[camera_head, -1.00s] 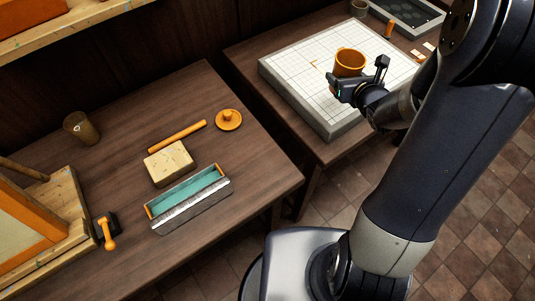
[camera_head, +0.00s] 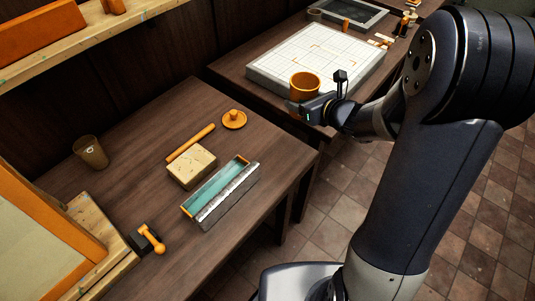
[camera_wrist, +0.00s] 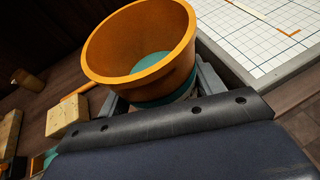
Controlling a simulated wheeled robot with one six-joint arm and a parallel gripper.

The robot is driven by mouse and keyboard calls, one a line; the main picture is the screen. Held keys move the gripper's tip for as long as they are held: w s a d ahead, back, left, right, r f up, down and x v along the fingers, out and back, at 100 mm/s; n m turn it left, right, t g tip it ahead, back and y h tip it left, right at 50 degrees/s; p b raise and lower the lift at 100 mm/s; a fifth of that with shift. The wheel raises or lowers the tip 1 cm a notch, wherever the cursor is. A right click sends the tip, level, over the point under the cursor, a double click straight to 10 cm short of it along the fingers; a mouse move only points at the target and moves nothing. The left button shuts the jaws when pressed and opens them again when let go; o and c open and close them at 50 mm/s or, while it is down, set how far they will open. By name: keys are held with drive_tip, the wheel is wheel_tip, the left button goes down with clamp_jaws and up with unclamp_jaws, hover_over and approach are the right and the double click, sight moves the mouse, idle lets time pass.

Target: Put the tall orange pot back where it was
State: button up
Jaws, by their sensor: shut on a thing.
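The orange pot (camera_head: 305,85) is held by my gripper (camera_head: 318,103) near the front left edge of the white gridded board (camera_head: 352,62). In the wrist view the orange pot (camera_wrist: 140,42) looks wide-rimmed and open at the top, with a teal patch inside. The jaws (camera_wrist: 163,92) are shut on it below the rim; their tips are mostly hidden behind it. It appears to be off the board's surface, but the gap below it is hard to tell. Orange corner marks (camera_head: 318,46) show on the board.
The near table holds an orange lidded knob piece (camera_head: 234,119), an orange rod (camera_head: 191,143), a pale block (camera_head: 191,166), a grey-and-teal trough (camera_head: 222,192) and a brown cup (camera_head: 91,152). A hinged wooden screen (camera_head: 45,240) stands at left. A dark tray (camera_head: 352,13) lies at the back.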

drive_tip(key=s+a+f+n+g+y+b, duration=0.2)
drive_tip(key=a+f+n+g+y+b, duration=0.15)
drive_tip(key=a, duration=0.45)
drive_tip(key=shift+n, duration=0.35)
drive_tip(key=shift+s+f+p, duration=0.15)
drive_tip(key=shift+f+p, duration=0.25)
drive_tip(key=shift+f, duration=4.1)
drive_tip(key=shift+f, duration=0.1)
drive_tip(key=shift+f+b, duration=0.15)
drive_tip(key=shift+b, duration=0.15)
drive_tip(key=o, duration=1.2)
